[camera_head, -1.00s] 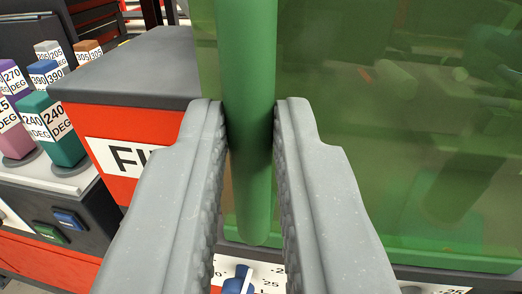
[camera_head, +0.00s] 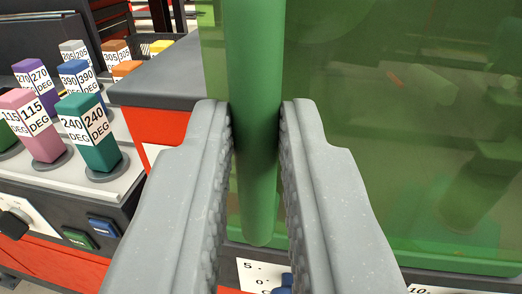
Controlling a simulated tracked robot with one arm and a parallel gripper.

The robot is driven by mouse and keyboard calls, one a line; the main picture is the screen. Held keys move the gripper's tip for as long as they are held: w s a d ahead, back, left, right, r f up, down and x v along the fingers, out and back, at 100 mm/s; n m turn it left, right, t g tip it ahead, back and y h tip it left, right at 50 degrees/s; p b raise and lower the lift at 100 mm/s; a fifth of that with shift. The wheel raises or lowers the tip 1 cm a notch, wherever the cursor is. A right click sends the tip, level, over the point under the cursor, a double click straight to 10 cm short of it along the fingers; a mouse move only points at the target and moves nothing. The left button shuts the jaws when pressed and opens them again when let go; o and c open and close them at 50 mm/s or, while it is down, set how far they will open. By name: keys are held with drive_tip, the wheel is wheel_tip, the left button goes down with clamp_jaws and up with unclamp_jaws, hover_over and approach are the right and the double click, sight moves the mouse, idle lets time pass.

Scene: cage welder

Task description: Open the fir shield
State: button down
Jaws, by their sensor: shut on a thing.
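The fir shield (camera_head: 375,160) is a see-through green panel that fills the right half of the view. Its upright round green handle (camera_head: 254,130) runs down from the top edge and ends between my fingers. My gripper (camera_head: 256,115) is shut on this handle, with one grey finger on each side of it. Dim shapes show through the panel. The fingers hide part of the panel's lower left edge.
A red cabinet with a grey top (camera_head: 165,80) stands left of the shield. Coloured blocks with degree labels, such as a teal one (camera_head: 90,135) and a pink one (camera_head: 35,130), stand on a panel at the left. A black knob (camera_head: 14,224) and buttons (camera_head: 103,226) sit below them.

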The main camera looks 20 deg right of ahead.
drive_tip(key=c, duration=1.7)
unclamp_jaws()
drive_tip(key=shift+s+a+f, duration=0.1)
drive_tip(key=shift+a+f, duration=0.05)
drive_tip(key=shift+a, duration=0.05)
drive_tip(key=o, duration=0.3)
drive_tip(key=b+v, duration=0.1)
drive_tip(key=v, duration=1.2)
drive_tip(key=shift+s+b, duration=0.35)
drive_tip(key=shift+b, duration=0.05)
